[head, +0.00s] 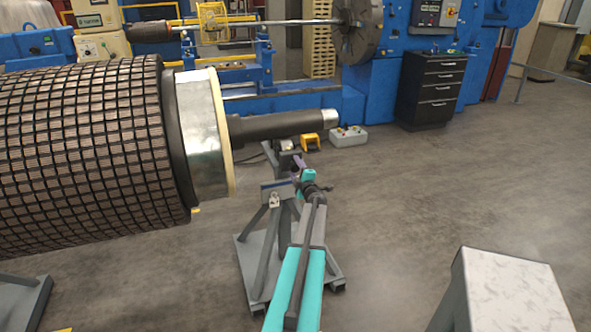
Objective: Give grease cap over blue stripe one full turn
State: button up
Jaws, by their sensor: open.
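A grey rotor stand (262,250) stands on the floor at the centre, under the shaft (280,124) of a large rotor. A small pale metal fitting (274,200) shows on the front of the stand head. I cannot make out a grease cap or a blue stripe for certain at this size. My arm reaches up from the bottom centre. My gripper (298,164) is at the stand's upper right, close to the stand head and below the shaft. It is open. Its fingertips are small and partly lost against the stand, so I cannot tell whether they touch anything.
The large dark rotor (80,150) fills the left side. A white-topped grey table (515,290) stands at the lower right. A grey control box (348,136) and a yellow pedal (310,141) lie behind the stand.

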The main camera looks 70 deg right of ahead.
jog(key=b+v, duration=0.3)
jog(key=v, duration=1)
jog(key=shift+s+a, duration=0.15)
jog(key=shift+s, duration=0.05)
jog(key=shift+w, duration=0.1)
dwell(0.6)
